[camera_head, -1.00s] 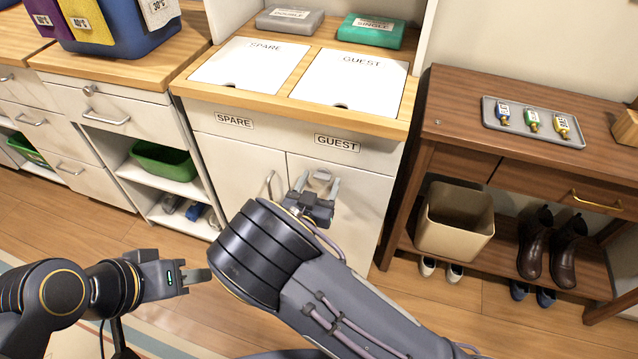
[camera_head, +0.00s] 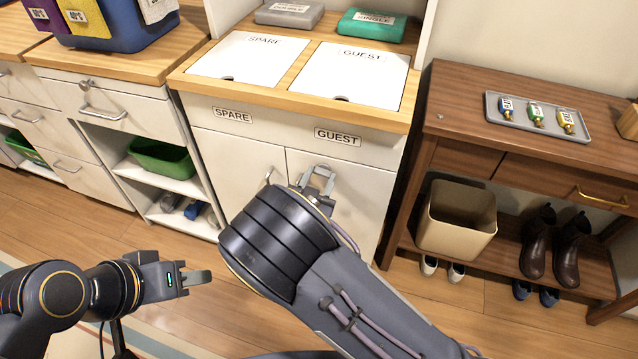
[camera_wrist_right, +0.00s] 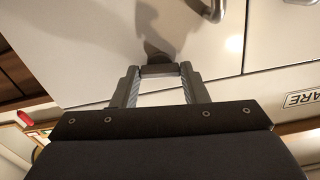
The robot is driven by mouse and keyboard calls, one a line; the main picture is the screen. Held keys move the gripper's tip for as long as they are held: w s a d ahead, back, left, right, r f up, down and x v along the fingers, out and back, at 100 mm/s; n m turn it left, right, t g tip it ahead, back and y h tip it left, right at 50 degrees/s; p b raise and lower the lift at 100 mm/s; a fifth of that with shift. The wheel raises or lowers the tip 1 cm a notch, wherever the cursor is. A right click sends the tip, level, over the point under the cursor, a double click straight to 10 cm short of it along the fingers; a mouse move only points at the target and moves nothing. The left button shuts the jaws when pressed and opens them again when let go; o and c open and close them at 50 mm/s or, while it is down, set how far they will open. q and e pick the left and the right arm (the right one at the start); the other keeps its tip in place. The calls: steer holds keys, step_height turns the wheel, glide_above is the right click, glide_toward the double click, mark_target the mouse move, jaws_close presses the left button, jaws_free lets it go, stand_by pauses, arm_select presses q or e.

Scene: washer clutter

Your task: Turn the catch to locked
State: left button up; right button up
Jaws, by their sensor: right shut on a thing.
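The catch (camera_wrist_right: 158,70) shows in the right wrist view as a small dark brownish block between my fingertips. It is at the edge of the GUEST door (camera_head: 352,215), below the GUEST label. My right gripper (camera_head: 319,178) is at the top of this door, with its fingers shut on the catch. It also shows in the right wrist view (camera_wrist_right: 160,82). My forearm hides the lower left of the door in the head view. Which way the catch is turned I cannot tell. My left gripper (camera_head: 197,278) hangs empty at the lower left, apart from the furniture; its finger gap is not clear.
The SPARE door (camera_head: 238,160) with its metal handle is just left of the GUEST door. Two white lids (camera_head: 350,75) lie in the wooden top above. A brown table (camera_head: 465,135) with a tray of tags stands at the right, with a beige bin (camera_head: 457,225) below.

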steer(key=m+b, duration=0.4)
steer(key=b, duration=0.2)
steer(key=m+b, duration=0.5)
steer(key=b, duration=0.1)
steer(key=m+b, duration=0.5)
steer(key=b, duration=0.1)
steer(key=shift+f+b, duration=0.3)
steer(key=shift+b, duration=0.05)
steer(key=shift+r+m+b, duration=0.25)
steer(key=shift+m+b, duration=1.05)
steer(key=o, duration=1)
